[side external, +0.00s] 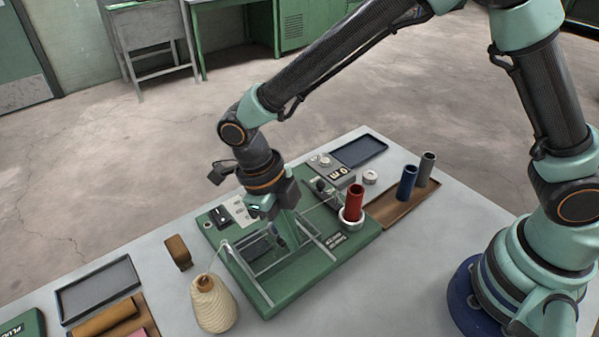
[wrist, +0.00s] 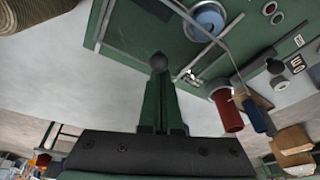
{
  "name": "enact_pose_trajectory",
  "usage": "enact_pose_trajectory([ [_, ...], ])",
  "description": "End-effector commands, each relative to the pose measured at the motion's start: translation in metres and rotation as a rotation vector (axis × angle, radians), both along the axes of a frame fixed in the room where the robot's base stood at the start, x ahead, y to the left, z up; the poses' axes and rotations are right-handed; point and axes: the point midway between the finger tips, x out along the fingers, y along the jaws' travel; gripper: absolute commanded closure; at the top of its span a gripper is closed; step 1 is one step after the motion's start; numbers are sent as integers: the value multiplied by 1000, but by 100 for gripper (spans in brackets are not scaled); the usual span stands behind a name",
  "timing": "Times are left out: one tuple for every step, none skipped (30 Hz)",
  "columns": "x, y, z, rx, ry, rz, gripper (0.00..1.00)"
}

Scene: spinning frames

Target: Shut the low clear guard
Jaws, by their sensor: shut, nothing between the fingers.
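The low clear guard (side external: 248,275) is a see-through panel with pale edges on the green machine base (side external: 325,277). Its pale edges run along the front left of the base; I cannot tell its exact angle. In the wrist view, pale bars (wrist: 187,14) cross the green base near the top. My gripper (side external: 281,240) points down over the middle of the base, among the guard's bars, shut and empty. In the wrist view its fingertips (wrist: 159,62) are together, below and left of the bars. Whether they touch the guard is unclear.
A red tube (side external: 355,202) stands on the base's right side. A yarn cone (side external: 213,306) stands close to its left front. A brown block (side external: 178,252) and grey tray (side external: 97,290) lie left. A brown tray (side external: 402,207) with blue and grey tubes is right.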

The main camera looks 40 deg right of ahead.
Motion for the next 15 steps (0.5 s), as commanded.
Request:
enact_pose_trajectory([
  [-3, -1, -1, -1, 0, 1, 100],
  [-5, -2, -1, -1, 0, 1, 100],
  [-8, -4, -2, -2, 0, 1, 100],
  [-11, -6, -3, -2, 0, 1, 100],
  [-14, -7, -4, -1, -1, 2, 100],
  [-19, -10, -5, -3, 0, 2, 100],
  [-22, -11, -6, -4, -1, 2, 100],
  [-26, -13, -7, -4, -2, 2, 100],
  [-31, -16, -9, -5, -2, 3, 100],
  [-35, -17, -10, -5, -2, 3, 100],
  [-31, -15, -3, -1, -7, 1, 100],
  [-27, -13, 5, 2, -9, 1, 100],
  [-26, -13, 10, 1, -8, 1, 100],
  [-24, -12, 16, 1, -7, 1, 100],
  [-22, -11, 23, 2, -8, 1, 100],
])
